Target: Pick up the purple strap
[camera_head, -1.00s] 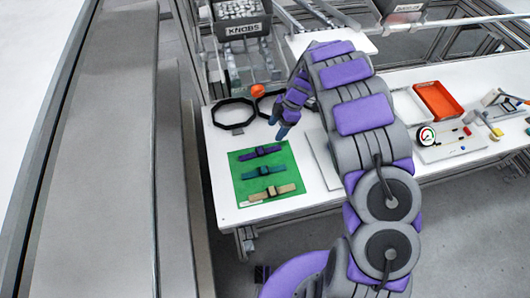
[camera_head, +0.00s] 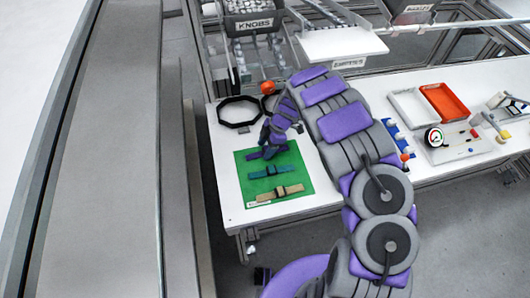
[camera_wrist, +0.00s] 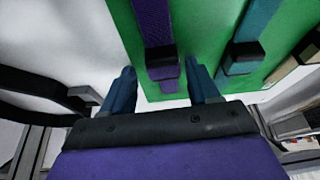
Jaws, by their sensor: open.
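The purple strap (camera_wrist: 153,30) with a dark buckle lies on the green mat (camera_head: 301,188). In the head view the purple strap (camera_head: 254,155) is partly hidden by my gripper (camera_head: 268,146), which is over its buckle part. In the wrist view my gripper (camera_wrist: 163,88) is open, with one blue finger on each side of the strap's end. I cannot tell whether the fingers touch the strap or the mat.
A teal strap (camera_head: 262,172) and a tan strap (camera_head: 270,195) lie on the same mat, below the purple one. A black ring (camera_head: 238,124) lies behind the mat. An orange-red object (camera_head: 268,87) stands near it. Trays and a gauge (camera_head: 434,138) are at right.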

